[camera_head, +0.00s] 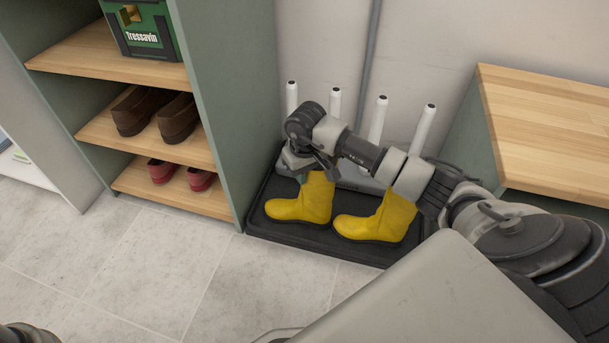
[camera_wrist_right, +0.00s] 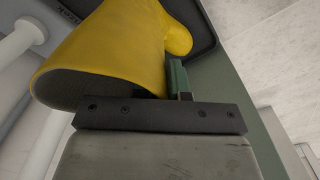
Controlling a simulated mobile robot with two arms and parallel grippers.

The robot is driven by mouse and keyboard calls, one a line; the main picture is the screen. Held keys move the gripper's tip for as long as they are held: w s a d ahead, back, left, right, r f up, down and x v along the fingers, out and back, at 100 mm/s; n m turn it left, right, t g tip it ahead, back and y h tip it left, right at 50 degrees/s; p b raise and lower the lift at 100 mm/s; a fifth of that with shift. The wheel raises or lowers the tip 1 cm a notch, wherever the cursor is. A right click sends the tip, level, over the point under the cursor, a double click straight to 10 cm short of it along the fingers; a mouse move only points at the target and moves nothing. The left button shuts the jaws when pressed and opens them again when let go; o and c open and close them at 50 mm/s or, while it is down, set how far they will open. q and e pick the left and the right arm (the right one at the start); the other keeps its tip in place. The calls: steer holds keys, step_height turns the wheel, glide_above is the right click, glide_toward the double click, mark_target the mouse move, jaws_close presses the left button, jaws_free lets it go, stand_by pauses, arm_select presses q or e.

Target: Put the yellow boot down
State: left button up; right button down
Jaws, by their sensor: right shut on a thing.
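Two yellow boots stand side by side with toes to the left. The left yellow boot (camera_head: 305,203) is upright, and its sole appears to touch the black tray (camera_head: 262,232). My right gripper (camera_head: 304,177) is shut on the upper shaft of this boot, reaching down from above. In the right wrist view, the boot (camera_wrist_right: 110,50) fills the upper left, with its dark opening towards the camera and a green finger (camera_wrist_right: 178,78) against its shaft. The right yellow boot (camera_head: 380,221) stands on the tray, its top partly hidden by my right arm.
White upright pegs (camera_head: 378,120) rise behind the boots. A green-sided shelf (camera_head: 215,100) to the left holds brown shoes (camera_head: 155,112), red shoes (camera_head: 180,175) and a green crate (camera_head: 140,30). A wooden-topped bench (camera_head: 550,125) stands right. Tiled floor (camera_head: 130,260) in front is clear.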

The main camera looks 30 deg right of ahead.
steer(key=shift+f, duration=0.1)
steer(key=c, duration=1.1)
jaws_free()
